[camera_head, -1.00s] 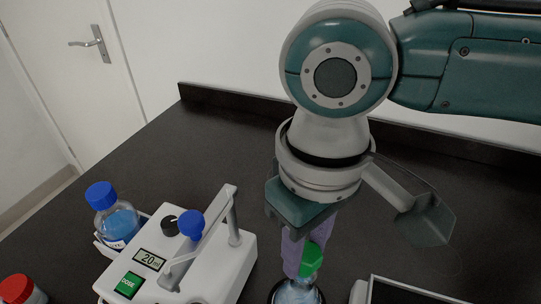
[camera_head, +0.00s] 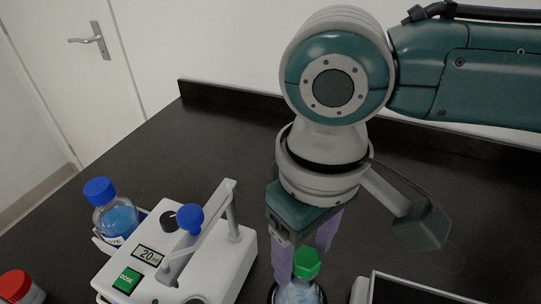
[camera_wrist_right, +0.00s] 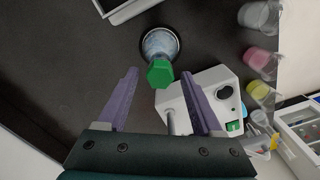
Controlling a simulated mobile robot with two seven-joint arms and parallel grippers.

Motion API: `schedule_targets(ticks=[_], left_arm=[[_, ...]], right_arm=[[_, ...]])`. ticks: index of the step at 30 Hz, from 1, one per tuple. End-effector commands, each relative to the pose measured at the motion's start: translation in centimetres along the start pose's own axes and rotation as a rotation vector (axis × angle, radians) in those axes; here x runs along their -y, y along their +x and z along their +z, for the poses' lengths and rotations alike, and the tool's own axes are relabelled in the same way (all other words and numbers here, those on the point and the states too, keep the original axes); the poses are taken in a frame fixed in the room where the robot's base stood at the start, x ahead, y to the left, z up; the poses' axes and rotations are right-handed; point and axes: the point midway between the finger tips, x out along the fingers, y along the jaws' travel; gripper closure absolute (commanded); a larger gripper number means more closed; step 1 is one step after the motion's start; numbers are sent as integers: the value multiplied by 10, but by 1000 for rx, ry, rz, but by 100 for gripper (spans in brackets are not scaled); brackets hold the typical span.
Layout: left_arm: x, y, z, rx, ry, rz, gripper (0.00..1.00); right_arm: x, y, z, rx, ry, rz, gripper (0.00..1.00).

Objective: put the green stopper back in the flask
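The green stopper (camera_head: 307,262) sits on top of the glass flask (camera_head: 296,293) at the bottom of the head view. Its seating in the neck is too small to judge. In the right wrist view the stopper (camera_wrist_right: 160,72) shows between the fingertips, with the flask (camera_wrist_right: 160,42) behind it in a dark round holder. My right gripper (camera_head: 303,264) is open, its two purple fingers apart on either side of the stopper; it also shows open in the wrist view (camera_wrist_right: 160,76). My left gripper is in no view.
A white dosing device (camera_head: 205,262) with a blue knob stands left of the flask. A blue-capped bottle (camera_head: 115,215) and a red-capped bottle (camera_head: 20,289) are farther left. A grey-rimmed tray (camera_head: 410,290) lies right. The dark bench behind is clear.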

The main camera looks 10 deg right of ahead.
Motion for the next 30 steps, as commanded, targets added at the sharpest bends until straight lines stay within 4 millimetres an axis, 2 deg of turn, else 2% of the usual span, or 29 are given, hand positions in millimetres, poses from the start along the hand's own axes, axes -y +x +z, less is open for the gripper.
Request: schedule_targets(ticks=[7, 10, 21, 25, 30], left_arm=[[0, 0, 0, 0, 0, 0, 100], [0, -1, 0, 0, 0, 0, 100], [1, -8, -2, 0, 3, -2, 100], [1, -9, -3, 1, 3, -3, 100], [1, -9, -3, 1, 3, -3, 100]], right_arm=[[0, -1, 0, 0, 0, 0, 30], [0, -7, 0, -1, 0, 0, 30], [0, -76, -1, -4, -1, 0, 30], [0, -92, 0, -2, 0, 0, 30], [0, -100, 0, 0, 0, 1, 30]])
